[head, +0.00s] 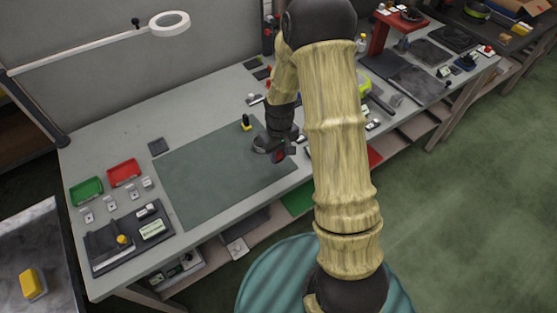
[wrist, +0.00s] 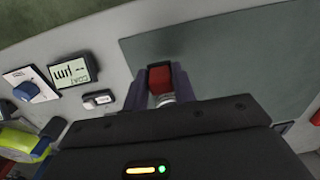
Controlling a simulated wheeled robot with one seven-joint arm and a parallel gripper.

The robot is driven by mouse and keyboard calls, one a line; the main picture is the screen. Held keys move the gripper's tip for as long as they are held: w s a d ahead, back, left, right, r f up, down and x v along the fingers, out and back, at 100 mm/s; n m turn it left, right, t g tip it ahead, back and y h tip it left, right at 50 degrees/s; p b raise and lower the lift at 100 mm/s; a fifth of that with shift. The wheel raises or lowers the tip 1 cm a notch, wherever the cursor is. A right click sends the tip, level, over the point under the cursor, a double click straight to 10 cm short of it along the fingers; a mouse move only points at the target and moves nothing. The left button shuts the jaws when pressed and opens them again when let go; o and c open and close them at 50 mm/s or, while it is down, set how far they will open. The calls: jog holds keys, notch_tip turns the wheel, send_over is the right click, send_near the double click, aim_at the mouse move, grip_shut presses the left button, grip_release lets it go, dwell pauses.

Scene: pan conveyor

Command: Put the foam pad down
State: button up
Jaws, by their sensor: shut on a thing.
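My gripper (wrist: 160,88) is shut on a small red piece, the foam pad (wrist: 159,76), in the wrist view. A pale, rounded grey part shows just below the red between the fingers. In the head view my gripper (head: 277,151) is over the right part of the dark green mat (head: 205,175), near its right edge. A bit of the red pad (head: 278,156) shows there. I cannot tell whether the pad touches the mat.
A yellow-and-black item (head: 246,122) stands at the mat's back edge. A green tray (head: 86,190) and a red tray (head: 124,172) lie to the left. A meter with a display (wrist: 74,71) shows in the wrist view. The mat's left and middle are clear.

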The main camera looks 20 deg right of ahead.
aim_at(279, 159)
jog(key=shift+f, duration=1.95)
jog(key=shift+f, duration=0.15)
jog(key=o, duration=0.9)
jog(key=shift+o, duration=0.2)
notch_tip(279, 159, up, 12)
jog(key=shift+d+r+b, duration=0.1)
jog(key=shift+r+b, duration=0.1)
jog(key=shift+b, duration=0.2)
